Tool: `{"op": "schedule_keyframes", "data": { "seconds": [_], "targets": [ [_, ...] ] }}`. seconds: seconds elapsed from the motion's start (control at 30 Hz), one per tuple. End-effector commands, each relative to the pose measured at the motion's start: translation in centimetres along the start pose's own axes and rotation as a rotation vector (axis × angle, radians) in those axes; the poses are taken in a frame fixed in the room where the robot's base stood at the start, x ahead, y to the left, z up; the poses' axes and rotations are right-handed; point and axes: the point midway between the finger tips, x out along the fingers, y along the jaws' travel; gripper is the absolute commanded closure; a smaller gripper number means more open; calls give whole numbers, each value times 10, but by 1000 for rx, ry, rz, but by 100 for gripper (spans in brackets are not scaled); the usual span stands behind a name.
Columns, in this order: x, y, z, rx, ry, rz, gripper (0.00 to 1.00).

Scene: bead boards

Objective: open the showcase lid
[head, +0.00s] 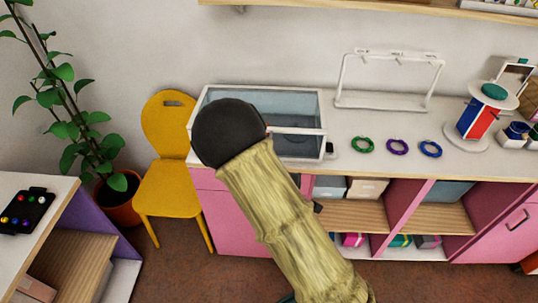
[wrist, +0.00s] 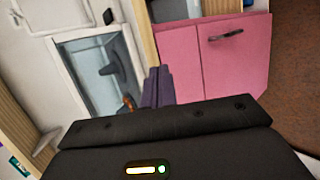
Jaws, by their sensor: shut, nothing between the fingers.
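The showcase (head: 308,110) is a white-framed box with bluish glass, on the left end of the white counter in the head view. My arm covers its left and front part. A glass pane with a white front rail lies across its front; I cannot tell for sure whether the lid is fully down. In the wrist view a white-framed, bluish glazed box, apparently the showcase (wrist: 60,38), lies left of my gripper (wrist: 158,72). The gripper's two dark fingers are together and empty. Contact with the lid is not visible. The fingers are hidden in the head view.
Green, purple and blue bead rings (head: 397,146) lie right of the showcase, before a white stand (head: 385,103). A yellow chair (head: 170,190) and a potted plant (head: 122,205) stand left. A pink cabinet door (wrist: 234,58) shows in the wrist view.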

Motion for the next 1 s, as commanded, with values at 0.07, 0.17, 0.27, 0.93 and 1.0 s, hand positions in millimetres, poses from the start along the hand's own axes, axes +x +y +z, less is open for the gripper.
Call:
{"op": "schedule_keyframes", "data": {
  "seconds": [0.07,0.17,0.27,0.93,1.0],
  "targets": [
    [12,-11,-16,-194,-30,122,100],
    [16,-10,-32,-435,-88,294,100],
    [11,-7,-52,-672,-169,479,100],
    [-32,0,-102,-1108,-419,887,100],
    [-30,2,-102,-1108,-419,887,100]
  ]
}}
